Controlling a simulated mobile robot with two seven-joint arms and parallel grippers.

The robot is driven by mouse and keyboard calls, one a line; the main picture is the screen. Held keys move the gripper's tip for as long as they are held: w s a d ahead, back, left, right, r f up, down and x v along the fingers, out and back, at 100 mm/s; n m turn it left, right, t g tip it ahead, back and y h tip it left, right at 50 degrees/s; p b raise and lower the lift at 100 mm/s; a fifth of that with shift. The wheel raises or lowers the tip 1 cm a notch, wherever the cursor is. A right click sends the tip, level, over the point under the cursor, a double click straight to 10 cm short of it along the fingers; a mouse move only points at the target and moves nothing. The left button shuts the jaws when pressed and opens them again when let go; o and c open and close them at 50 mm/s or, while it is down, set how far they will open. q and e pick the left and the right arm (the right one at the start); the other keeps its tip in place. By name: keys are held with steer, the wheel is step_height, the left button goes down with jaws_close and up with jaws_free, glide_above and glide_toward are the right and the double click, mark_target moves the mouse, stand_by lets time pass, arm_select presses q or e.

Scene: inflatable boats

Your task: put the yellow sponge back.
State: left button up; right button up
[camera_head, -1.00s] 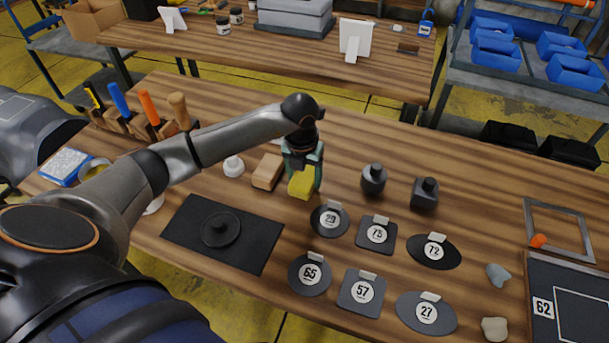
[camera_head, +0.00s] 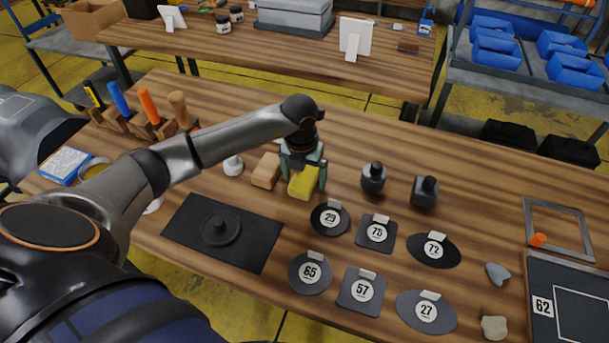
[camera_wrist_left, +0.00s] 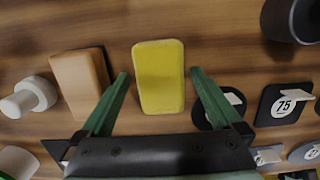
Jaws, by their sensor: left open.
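The yellow sponge (camera_head: 302,185) lies flat on the wooden workbench, just right of a tan wooden block. It also shows in the left wrist view (camera_wrist_left: 159,76), upright in the picture between my fingers. My left gripper (camera_head: 306,186) is over the sponge with its green fingers open, one on each side; the wrist view shows the fingertips (camera_wrist_left: 159,77) apart from the sponge, with bare wood between on both sides. Its height above the bench is hard to tell. My right gripper is not in view.
The tan block (camera_head: 267,171) is close on the left, with a white knobbed piece (camera_head: 233,166) beyond it. A dark bottle-shaped piece (camera_head: 374,179) stands to the right. Numbered dark plates, such as 29 (camera_head: 321,226), lie in front. A black mat (camera_head: 180,228) lies front left.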

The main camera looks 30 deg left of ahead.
mark_target(302, 181)
arm_select(q)
step_height(302, 181, up, 12)
steer(key=s, duration=0.1)
steer(key=shift+s+d, duration=0.2)
stand_by(0.4)
